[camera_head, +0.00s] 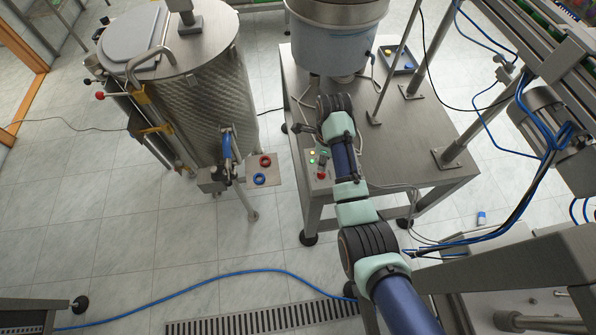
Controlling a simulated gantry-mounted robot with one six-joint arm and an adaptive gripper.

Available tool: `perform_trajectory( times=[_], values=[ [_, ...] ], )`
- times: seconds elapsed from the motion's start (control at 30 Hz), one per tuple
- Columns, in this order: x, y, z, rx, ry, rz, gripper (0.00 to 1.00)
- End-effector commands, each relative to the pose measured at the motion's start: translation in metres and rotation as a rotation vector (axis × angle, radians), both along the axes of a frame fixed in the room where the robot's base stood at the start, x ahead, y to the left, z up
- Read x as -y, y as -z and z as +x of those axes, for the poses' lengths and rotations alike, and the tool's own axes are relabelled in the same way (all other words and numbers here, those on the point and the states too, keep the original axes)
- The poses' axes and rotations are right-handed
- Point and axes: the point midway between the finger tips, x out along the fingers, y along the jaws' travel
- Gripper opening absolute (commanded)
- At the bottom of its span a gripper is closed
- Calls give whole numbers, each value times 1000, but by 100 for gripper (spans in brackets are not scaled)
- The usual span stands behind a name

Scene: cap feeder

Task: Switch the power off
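A small control box (316,164) sits at the left edge of the steel table, beside my arm. It carries small yellow-green lights or buttons and a red part (321,177) near its front. Which of these is the power switch, and its position, are too small to tell. My arm reaches up from the lower right over the table. Its end is near the bowl's underside, and a small dark part that looks like my gripper (300,128) points left, above and behind the control box. The fingers are too small to tell open from shut.
A blue hose (215,279) crosses the floor.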

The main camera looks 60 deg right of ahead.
Motion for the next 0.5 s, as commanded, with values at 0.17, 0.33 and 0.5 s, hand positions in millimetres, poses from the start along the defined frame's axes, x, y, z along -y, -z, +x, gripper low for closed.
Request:
perform_trajectory(
  times=[0.17,0.33,0.5],
  values=[
    [-1,15,0,-1,-1,2,35],
    [-1,48,0,-1,-3,1,35],
    [-1,74,1,0,-4,0,35]
  ],
)
